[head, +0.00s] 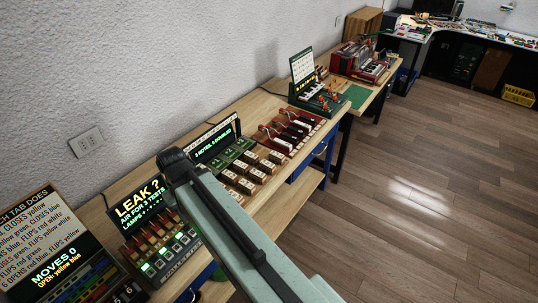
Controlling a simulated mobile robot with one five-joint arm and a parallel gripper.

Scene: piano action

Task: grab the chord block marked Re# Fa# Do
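Small wooden blocks (246,186) with pale labelled tops stand in rows on the bench, in front of a black display (215,142) with green text. Their markings are too small to read, so I cannot tell which one is Re# Fa# Do. Green pieces (232,154) lie between the blocks and the display. My arm crosses the view from the bottom to a dark joint left of the blocks and hides part of the bench. My gripper's fingers do not show.
The long wooden bench (330,128) runs along the white wall. A "LEAK ?" panel (139,204) with levers stands left of the blocks. A red-based piano-key model (290,131) and a green device (318,97) stand beyond them. The wooden floor (430,190) at right is clear.

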